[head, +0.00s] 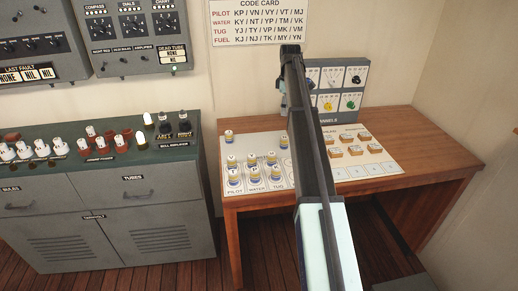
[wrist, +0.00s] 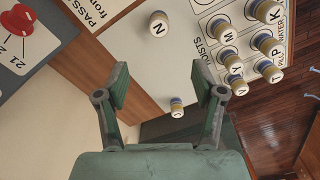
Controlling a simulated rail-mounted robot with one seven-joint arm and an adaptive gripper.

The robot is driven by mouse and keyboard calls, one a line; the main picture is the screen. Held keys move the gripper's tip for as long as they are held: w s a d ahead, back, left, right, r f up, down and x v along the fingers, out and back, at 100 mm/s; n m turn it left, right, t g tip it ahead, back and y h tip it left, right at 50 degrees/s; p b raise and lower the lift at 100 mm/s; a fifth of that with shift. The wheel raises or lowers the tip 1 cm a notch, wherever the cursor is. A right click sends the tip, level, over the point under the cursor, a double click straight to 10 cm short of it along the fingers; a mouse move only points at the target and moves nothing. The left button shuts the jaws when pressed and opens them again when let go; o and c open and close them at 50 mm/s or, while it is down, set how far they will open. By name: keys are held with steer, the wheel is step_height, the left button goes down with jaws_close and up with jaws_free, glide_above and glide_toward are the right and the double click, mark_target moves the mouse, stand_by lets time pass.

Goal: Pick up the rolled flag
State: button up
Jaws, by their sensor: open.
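Several rolled flags stand upright as short cream-and-blue cylinders with letters on top. In the wrist view, the flag marked N (wrist: 158,24) stands apart near the top centre. A flag whose letter looks like J (wrist: 177,106) shows between the fingers, nearer the right one, with no visible contact. Flag M (wrist: 223,29) and others stand on printed circles at the right. My gripper (wrist: 158,88) is open and empty. In the head view, a lone flag (head: 228,137) stands at the upper left of the white board; my arm hides the board's middle. I cannot tell which flag is meant.
The white board (head: 390,168) lies on the wooden desk (head: 420,131), with several small orange-and-white blocks (head: 365,137) on its right. A grey panel (head: 357,70) stands behind. The desk's right end is clear.

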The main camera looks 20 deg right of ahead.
mark_target(284, 137)
steer(key=f+p, duration=0.1)
steer(key=f, duration=0.5)
steer(key=f+p, duration=0.2)
steer(key=f, duration=0.3)
steer(key=shift+w+a+f, duration=0.15)
steer(key=shift+w+f, duration=0.05)
steer(key=shift+f, duration=0.2)
steer(key=shift+s+f+p, duration=0.1)
steer(key=shift+f+p, duration=1.3)
steer(key=shift+f, duration=1.2)
steer(key=c, duration=1.1)
